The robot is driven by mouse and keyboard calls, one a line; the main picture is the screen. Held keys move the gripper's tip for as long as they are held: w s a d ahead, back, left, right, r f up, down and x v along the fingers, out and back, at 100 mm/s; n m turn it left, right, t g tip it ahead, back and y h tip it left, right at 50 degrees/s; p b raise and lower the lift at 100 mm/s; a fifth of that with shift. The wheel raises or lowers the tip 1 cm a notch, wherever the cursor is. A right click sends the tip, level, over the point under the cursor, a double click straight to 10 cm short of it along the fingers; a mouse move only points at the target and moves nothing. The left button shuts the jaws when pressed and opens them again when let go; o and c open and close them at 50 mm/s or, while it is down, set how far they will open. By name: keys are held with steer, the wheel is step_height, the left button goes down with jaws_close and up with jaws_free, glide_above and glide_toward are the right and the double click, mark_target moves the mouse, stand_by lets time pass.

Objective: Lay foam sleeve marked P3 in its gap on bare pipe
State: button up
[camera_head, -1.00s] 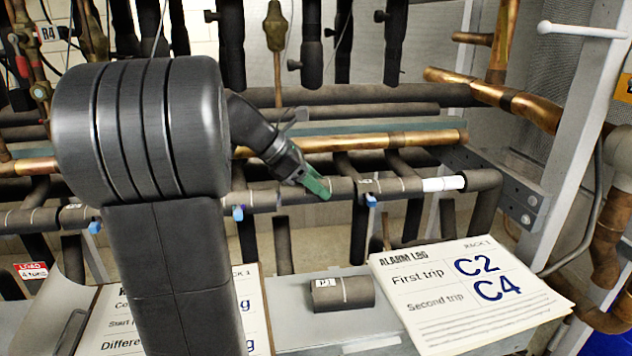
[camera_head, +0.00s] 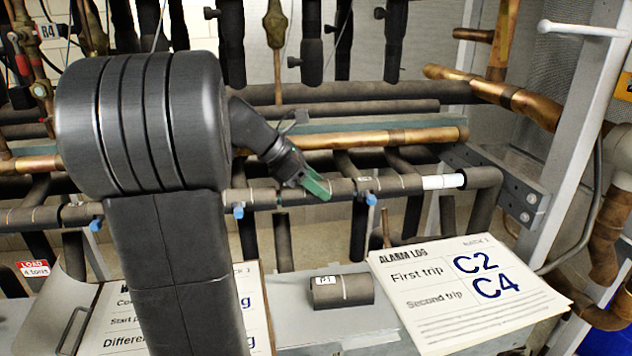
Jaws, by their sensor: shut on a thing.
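My gripper (camera_head: 317,187), with green fingertips, reaches down to the insulated pipe run in the middle of the view. It is shut on a dark grey foam sleeve (camera_head: 343,189) that lies in line with the run. No P3 mark is readable on it; the fingers hide part of it. I cannot tell whether it is fully seated. A short white stretch of pipe (camera_head: 443,182) shows bare at the run's right end. Another dark sleeve (camera_head: 345,291), with a label that seems to read P1, lies on the grey ledge below.
An Alarm Log board (camera_head: 465,292) leans at the right of the ledge. More boards (camera_head: 110,325) stand at lower left. Blue clips (camera_head: 238,212) hang under the run. A copper pipe (camera_head: 400,137) passes behind, and a white upright (camera_head: 575,140) stands at right.

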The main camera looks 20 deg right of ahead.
stand_by(0.3)
steer(key=o, duration=1)
steer(key=b+v, duration=0.1)
steer(key=v, duration=1.2)
steer(key=shift+w+a+r, duration=0.1)
steer(key=shift+a+r, duration=0.15)
steer(key=shift+r, duration=0.05)
steer(key=shift+d, duration=0.1)
steer(key=p+x, duration=0.1)
steer(key=x, duration=1.2)
steer(key=shift+d+f, duration=0.2)
steer(key=shift+f, duration=0.25)
steer(key=shift+r+b, duration=0.15)
steer(key=shift+b, duration=0.2)
